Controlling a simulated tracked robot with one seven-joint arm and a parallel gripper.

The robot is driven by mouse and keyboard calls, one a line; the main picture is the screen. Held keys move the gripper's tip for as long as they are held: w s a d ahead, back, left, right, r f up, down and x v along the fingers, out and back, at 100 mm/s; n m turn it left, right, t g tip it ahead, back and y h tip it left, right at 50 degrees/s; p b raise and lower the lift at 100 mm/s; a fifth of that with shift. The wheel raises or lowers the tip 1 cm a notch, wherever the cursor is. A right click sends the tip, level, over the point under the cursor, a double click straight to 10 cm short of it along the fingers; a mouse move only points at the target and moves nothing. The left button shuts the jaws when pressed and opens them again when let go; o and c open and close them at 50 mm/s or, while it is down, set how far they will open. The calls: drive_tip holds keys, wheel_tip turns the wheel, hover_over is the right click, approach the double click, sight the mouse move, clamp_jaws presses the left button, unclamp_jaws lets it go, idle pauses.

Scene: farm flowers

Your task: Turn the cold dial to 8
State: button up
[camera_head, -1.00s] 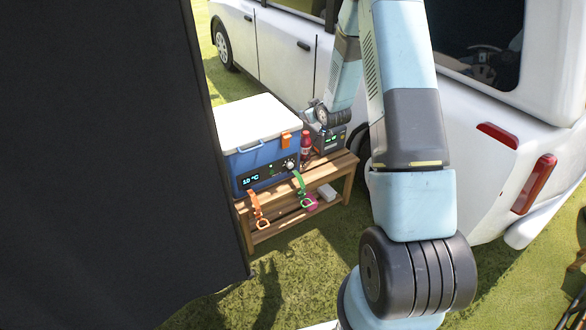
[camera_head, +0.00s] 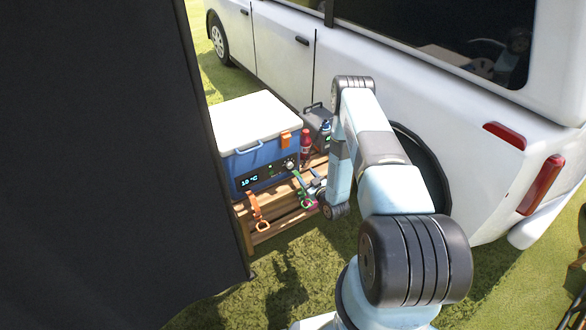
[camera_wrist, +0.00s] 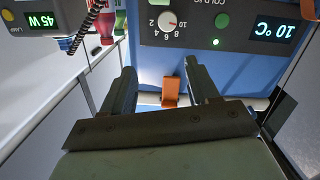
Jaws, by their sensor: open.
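The cold dial (camera_wrist: 167,20) is a small white knob on the dark panel of the blue cooler. It is upside down in the wrist view, with numbers around it; where its mark points is too small to tell. The cooler's display (camera_wrist: 274,27) reads 10 °C. My gripper (camera_wrist: 160,66) is open and empty, its two dark fingers apart and pointing towards the cooler front below the dial in the picture. An orange latch (camera_wrist: 170,91) shows between the fingers.
A green button (camera_wrist: 222,20) and a lit green lamp sit beside the dial. A grey unit (camera_wrist: 36,18) showing 45 W and a red bottle (camera_head: 306,143) stand beside the cooler. Straps hang in front. A white van (camera_head: 450,130) is behind the bench; a dark panel (camera_head: 90,170) fills the left.

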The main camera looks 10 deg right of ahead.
sight(291, 166)
drive_tip(key=s+f, duration=0.3)
drive_tip(key=f, duration=0.1)
drive_tip(key=shift+t, duration=0.4)
drive_tip(key=x, duration=1.3)
drive_tip(key=shift+w+a, duration=0.25)
drive_tip(key=shift+c, duration=0.4)
drive_tip(key=c, duration=1)
drive_tip(key=shift+o, duration=0.2)
drive_tip(key=shift+m, duration=0.4)
drive_tip(key=m, duration=0.3)
drive_tip(key=shift+d, duration=0.1)
drive_tip(key=shift+r+m, duration=0.1)
drive_tip(key=shift+m, duration=2)
